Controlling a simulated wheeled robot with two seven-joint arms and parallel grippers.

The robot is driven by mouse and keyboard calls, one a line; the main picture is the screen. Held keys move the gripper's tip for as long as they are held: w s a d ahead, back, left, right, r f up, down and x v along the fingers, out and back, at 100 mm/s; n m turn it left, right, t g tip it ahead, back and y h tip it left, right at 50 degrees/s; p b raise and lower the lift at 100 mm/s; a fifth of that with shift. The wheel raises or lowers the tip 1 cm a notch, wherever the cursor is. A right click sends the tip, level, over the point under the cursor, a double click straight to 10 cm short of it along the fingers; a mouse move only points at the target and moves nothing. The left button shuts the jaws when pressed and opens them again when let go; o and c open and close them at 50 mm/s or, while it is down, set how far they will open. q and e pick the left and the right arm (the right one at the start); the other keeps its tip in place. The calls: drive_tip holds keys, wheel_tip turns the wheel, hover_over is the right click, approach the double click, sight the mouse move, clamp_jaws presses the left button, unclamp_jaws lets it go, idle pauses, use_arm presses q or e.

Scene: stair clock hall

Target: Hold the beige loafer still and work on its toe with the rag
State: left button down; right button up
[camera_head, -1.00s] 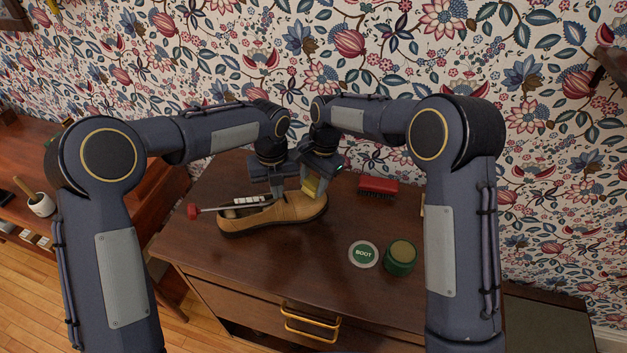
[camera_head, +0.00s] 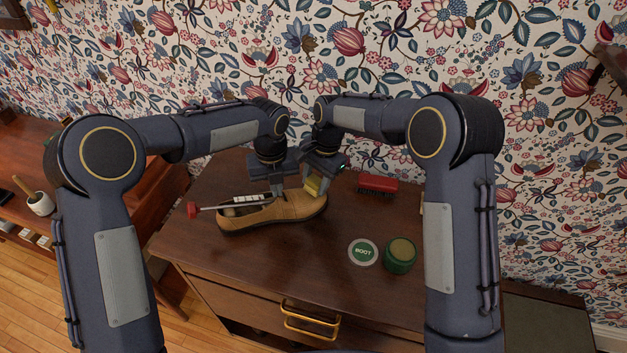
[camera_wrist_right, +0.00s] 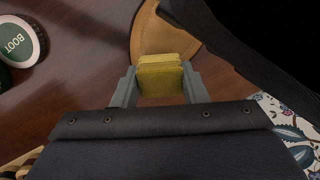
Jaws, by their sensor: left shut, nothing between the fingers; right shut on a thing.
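The beige loafer (camera_head: 275,213) lies on the dark wooden cabinet top, its toe to the right. A shoe tree with a red knob (camera_head: 192,210) sticks out of its heel end. My left gripper (camera_head: 277,192) is shut and empty, its fingers down at the loafer's upper near the opening. My right gripper (camera_head: 314,190) is shut on the folded yellow rag (camera_head: 312,186), which is at the loafer's toe. In the right wrist view the rag (camera_wrist_right: 160,78) sits between the fingers, in front of the tan toe (camera_wrist_right: 160,35). Whether it presses on the leather I cannot tell.
A red brush (camera_head: 377,183) lies behind and right of the toe. A green jar (camera_head: 400,256) and a round lid marked BOOT (camera_head: 363,252) stand at the front right of the cabinet top (camera_head: 240,260). The front middle is clear.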

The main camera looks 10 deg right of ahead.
drive_tip(key=shift+d+f, duration=0.2)
drive_tip(key=shift+d, duration=0.1)
drive_tip(key=shift+s+a+r, duration=0.15)
drive_tip(key=shift+s+a, duration=0.05)
drive_tip(key=shift+a, duration=0.5)
drive_tip(key=shift+s+a+r, duration=0.15)
drive_tip(key=shift+a, duration=0.5)
drive_tip(key=shift+d, duration=0.15)
